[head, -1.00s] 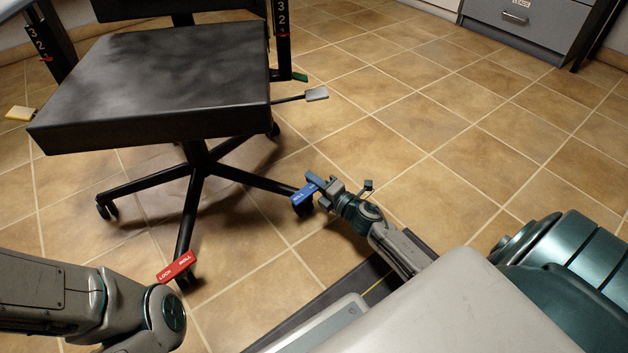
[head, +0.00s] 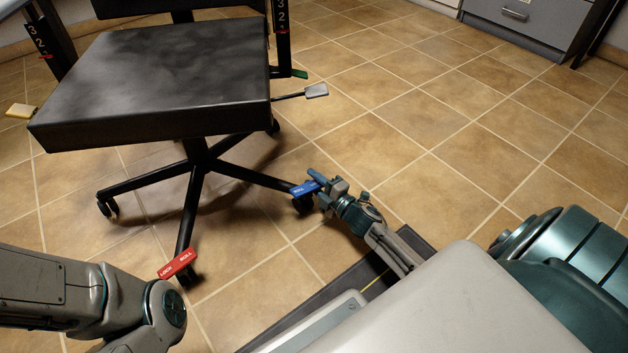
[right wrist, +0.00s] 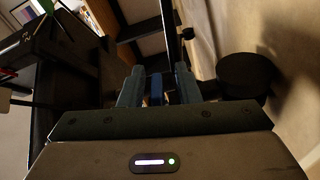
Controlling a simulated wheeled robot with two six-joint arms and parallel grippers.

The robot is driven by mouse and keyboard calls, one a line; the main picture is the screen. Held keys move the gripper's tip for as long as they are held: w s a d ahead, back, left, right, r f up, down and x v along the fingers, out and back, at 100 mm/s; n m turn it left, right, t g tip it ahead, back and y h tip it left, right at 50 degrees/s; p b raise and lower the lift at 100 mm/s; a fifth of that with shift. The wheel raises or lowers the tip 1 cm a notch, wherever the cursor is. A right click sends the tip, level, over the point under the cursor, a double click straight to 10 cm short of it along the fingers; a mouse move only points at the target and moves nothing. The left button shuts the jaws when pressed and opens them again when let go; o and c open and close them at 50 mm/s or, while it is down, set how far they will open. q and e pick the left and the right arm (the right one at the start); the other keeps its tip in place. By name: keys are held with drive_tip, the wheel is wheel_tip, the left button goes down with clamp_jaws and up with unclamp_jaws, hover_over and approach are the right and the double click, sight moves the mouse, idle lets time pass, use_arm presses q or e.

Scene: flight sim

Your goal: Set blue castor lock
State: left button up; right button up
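The blue castor lock tab (head: 305,188) sits at the right front castor of the black office chair (head: 150,80). My right gripper (head: 322,188) is at this tab, its fingers on either side of it. In the right wrist view the blue tab (right wrist: 157,88) stands between the two open fingers (right wrist: 158,92), with dark gaps beside it. My left forearm shows at the lower left of the head view, but its gripper is out of view.
A red castor tab (head: 179,264) marked LOCK and ROLL is on the front castor, near my left arm. A grey paddle lever (head: 316,90), a green tab (head: 299,74) and a yellow tab (head: 20,111) stick out around the chair. Tiled floor is clear to the right.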

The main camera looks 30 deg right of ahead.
drive_tip(key=s+d+p, duration=0.2)
drive_tip(key=s+p, duration=0.2)
drive_tip(key=s, duration=0.6)
drive_tip(key=shift+s, duration=0.3)
drive_tip(key=shift+f, duration=0.1)
